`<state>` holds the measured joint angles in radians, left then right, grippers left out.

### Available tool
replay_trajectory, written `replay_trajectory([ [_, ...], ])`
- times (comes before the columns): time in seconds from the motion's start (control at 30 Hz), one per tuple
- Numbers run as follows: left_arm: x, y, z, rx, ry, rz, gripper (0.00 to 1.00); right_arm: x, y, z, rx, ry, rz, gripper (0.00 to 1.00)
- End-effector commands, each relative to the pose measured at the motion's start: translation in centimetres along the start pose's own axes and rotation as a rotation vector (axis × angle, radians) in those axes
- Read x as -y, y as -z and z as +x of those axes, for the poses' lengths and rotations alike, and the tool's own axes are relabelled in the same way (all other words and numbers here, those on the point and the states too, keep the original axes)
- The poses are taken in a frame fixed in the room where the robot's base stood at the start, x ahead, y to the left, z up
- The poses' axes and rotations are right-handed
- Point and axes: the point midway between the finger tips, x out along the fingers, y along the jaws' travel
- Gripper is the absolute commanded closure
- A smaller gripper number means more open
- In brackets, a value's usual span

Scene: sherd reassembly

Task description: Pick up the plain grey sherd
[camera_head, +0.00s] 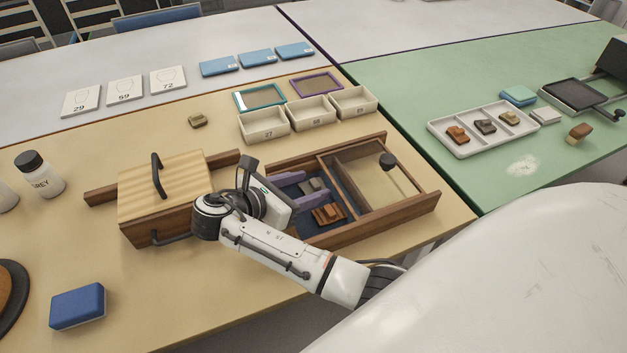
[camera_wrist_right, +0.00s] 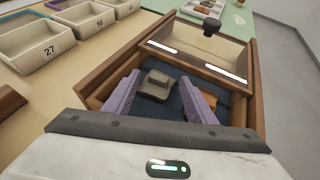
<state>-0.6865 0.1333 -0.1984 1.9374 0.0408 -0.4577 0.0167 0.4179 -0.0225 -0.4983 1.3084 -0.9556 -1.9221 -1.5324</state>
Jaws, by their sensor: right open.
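The plain grey sherd (camera_head: 312,186) lies on the dark blue lining of the open wooden box. It looks like a stepped block, and in the wrist view it (camera_wrist_right: 155,86) shows between my purple fingers. My right gripper (camera_head: 297,190) reaches into the box from the left, open and empty, with one finger on each side of the sherd. In the wrist view the gripper (camera_wrist_right: 160,84) seems to touch nothing, though the exact gap is unclear. A reddish-brown sherd (camera_head: 328,214) lies in the same compartment, nearer the front wall. My left gripper is not in view.
The box's wooden wall (camera_head: 410,213) encloses the compartment; a pale panel with a black knob (camera_head: 387,160) covers its right part. A wooden lidded box (camera_head: 135,205) stands left. Numbered trays (camera_head: 262,133) stand behind. A white tray (camera_head: 462,152) holds other sherds on the green table.

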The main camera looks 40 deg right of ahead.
Motion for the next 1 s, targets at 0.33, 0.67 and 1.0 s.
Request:
replay_trajectory([
  [0.33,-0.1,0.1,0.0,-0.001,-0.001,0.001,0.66,0.0,0.0,0.9,-0.001,-0.002,0.0,0.58],
  [0.67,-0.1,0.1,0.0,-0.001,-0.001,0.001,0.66,0.0,0.1,0.9,-0.002,-0.001,-0.002,0.82],
  [1.0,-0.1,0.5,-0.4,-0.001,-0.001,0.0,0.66,0.0,-1.6,0.1,-0.003,-0.001,0.0,1.0],
])
